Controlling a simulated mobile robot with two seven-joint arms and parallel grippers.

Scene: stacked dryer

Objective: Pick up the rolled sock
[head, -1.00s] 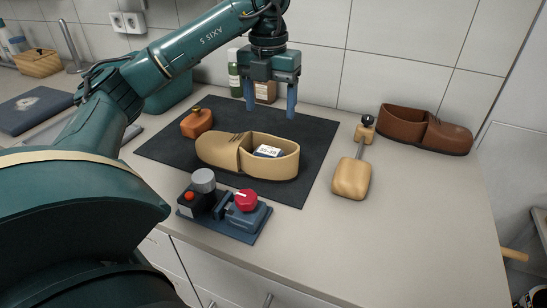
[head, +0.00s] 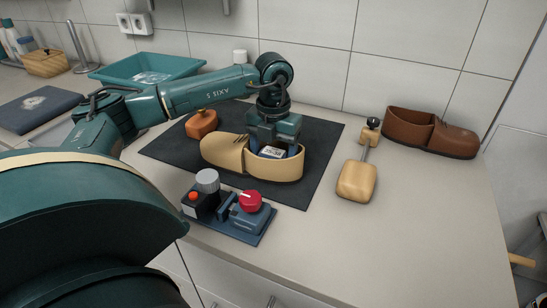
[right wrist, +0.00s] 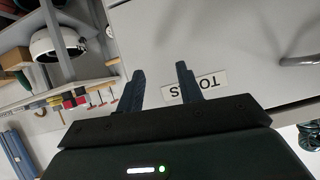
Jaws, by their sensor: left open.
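A tan shoe (head: 225,153) lies on the dark mat. A dark blue bundle with a white printed label (head: 272,152), which looks like the rolled sock, sits in the shoe's wide opening; most of it is hidden by the shoe wall and my gripper. My left gripper (head: 273,150) points down into that opening. Its blue fingers are apart, one at each side of the labelled bundle; the fingertips are hidden, and I cannot tell whether they touch it. My right gripper (right wrist: 160,69) is open and empty in the right wrist view, in front of a grey drawer front.
The dark mat (head: 318,150) also bears an orange bottle-like item (head: 201,124). A device with a red knob (head: 250,200) stands at the counter's front edge. A wooden-ended tool (head: 356,182) and a brown shoe (head: 431,133) are on the right. The front right counter is clear.

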